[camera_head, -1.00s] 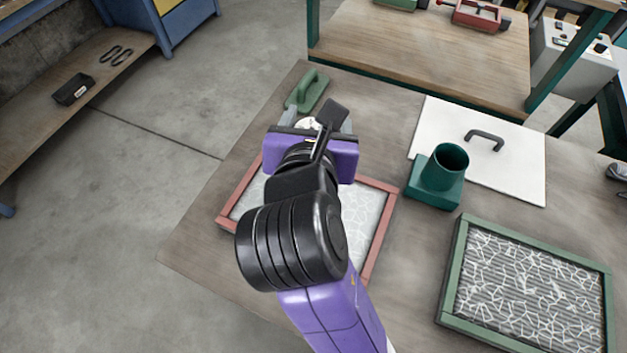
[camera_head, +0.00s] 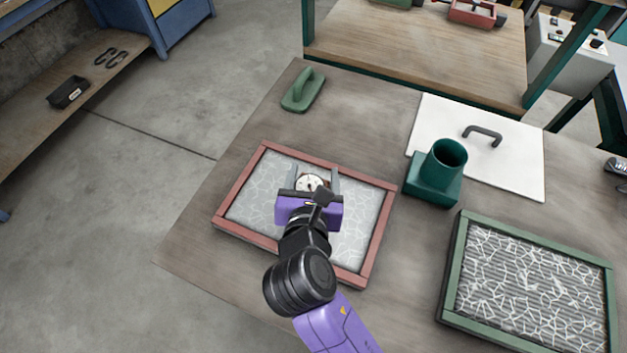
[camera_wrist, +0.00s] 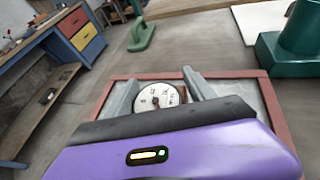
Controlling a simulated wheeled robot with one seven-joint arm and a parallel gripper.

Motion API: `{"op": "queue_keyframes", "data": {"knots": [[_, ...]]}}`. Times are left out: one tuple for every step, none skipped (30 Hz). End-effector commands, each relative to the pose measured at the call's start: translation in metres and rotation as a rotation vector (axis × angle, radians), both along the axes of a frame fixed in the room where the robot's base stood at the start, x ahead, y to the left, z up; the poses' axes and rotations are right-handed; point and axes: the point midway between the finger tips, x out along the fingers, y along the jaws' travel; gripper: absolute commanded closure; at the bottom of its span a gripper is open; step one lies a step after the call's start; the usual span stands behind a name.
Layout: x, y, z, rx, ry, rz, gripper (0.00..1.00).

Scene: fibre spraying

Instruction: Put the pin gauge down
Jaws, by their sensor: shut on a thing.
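The pin gauge (camera_head: 310,183) has a round white dial with a dark needle and some red at its side. My gripper (camera_head: 315,176) is shut on it, with a grey finger on each side. They are over the far part of the red-framed panel (camera_head: 229,187), which holds a grey, white-fibred surface. In the wrist view the dial (camera_wrist: 157,97) shows between the fingers (camera_wrist: 160,88). My wrist hides the gauge's lower part, so I cannot tell whether it touches the panel.
A green float (camera_head: 303,92) lies at the table's far left. A green funnel-like holder (camera_head: 437,172) stands right of the panel, by a white board with a handle (camera_head: 507,165). A green-framed fibre panel (camera_head: 529,285) lies at the right.

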Motion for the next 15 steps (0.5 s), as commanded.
{"op": "queue_keyframes", "data": {"knots": [[0.0, 0.0, -0.009, -0.003, 0.001, 0.001, 1.0], [0.0, 0.0, -0.014, -0.004, 0.002, 0.001, 1.0], [0.0, 0.0, -0.019, -0.002, 0.0, 0.0, 1.0], [0.0, 0.0, -0.022, -0.002, -0.001, 0.001, 1.0], [0.0, 0.0, -0.025, -0.002, 0.0, 0.001, 1.0], [0.0, 0.0, -0.026, -0.001, -0.001, 0.0, 1.0], [0.0, 0.0, -0.026, 0.0, -0.001, 0.0, 1.0], [0.0, 0.0, -0.026, 0.001, -0.002, -0.001, 1.0], [0.0, 0.0, -0.026, 0.001, -0.002, -0.001, 1.0], [0.0, 0.0, -0.025, 0.001, -0.002, -0.001, 1.0], [0.0, 0.0, -0.025, 0.001, -0.002, -0.001, 1.0], [0.0, 0.0, -0.025, 0.001, -0.002, -0.001, 1.0], [0.0, 0.0, -0.026, 0.001, -0.002, -0.001, 1.0], [0.0, 0.0, -0.026, 0.0, -0.002, 0.0, 1.0], [0.0, 0.0, -0.027, 0.0, -0.001, 0.0, 1.0]]}}
